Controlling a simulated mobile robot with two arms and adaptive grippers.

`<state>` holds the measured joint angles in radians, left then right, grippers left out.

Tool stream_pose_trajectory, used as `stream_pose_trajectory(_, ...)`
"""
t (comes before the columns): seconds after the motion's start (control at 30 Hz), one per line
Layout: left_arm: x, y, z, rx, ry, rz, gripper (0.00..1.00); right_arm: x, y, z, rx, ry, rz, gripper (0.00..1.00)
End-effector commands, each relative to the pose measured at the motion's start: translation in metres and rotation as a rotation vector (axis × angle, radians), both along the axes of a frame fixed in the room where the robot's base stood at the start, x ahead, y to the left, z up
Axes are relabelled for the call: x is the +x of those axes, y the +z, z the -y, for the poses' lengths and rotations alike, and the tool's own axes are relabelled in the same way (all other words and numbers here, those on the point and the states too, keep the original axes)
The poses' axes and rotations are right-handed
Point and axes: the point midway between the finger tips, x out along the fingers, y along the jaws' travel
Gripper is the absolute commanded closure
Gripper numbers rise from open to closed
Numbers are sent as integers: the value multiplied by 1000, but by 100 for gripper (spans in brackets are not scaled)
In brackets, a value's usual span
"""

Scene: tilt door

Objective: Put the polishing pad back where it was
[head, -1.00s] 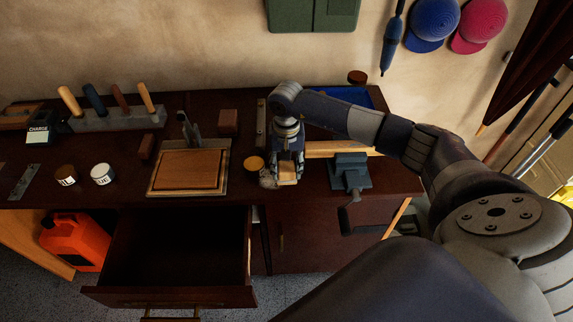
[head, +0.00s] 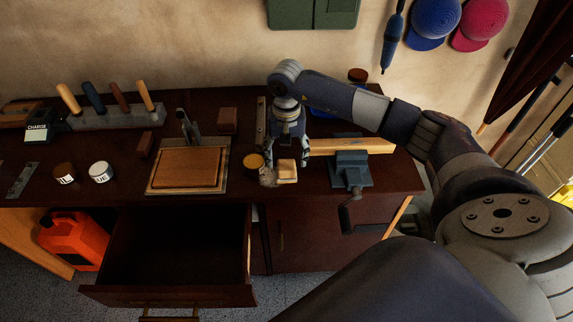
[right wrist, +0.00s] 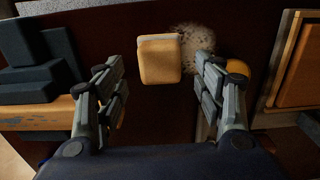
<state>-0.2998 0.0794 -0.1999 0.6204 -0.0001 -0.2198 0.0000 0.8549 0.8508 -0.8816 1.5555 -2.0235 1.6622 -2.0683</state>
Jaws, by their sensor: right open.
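The polishing pad appears to be the small pale yellow block (head: 287,170) lying on the dark workbench (head: 245,196) near its front edge. It also shows in the right wrist view (right wrist: 160,62), beside a fuzzy grey-brown dusty patch (right wrist: 193,45). My right gripper (head: 283,156) is open just behind the pad in the head view. In the right wrist view its two fingers are spread wide, with the pad ahead between their tips and no contact visible. My left gripper is not in view.
A blue-grey vise (head: 350,170) stands right of the pad. A round amber-topped tin (head: 253,162) and a wooden board (head: 190,168) lie to the left. An open, empty-looking drawer (head: 170,296) sticks out below the front edge. Tools stand in a rack (head: 115,117).

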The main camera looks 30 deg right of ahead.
Motion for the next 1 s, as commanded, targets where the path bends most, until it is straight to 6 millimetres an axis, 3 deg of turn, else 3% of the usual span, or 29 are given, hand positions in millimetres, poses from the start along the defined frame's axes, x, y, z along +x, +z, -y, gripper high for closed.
stream_pose_trajectory(0.2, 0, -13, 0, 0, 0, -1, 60, 1, 47, 0, -1, 0, 5, 37)
stream_pose_trajectory(0.4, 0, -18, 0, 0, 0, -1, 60, 0, 73, 0, 0, 1, 1, 37)
stream_pose_trajectory(1.0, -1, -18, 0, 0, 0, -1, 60, 0, 80, 0, 1, 0, -1, 37)
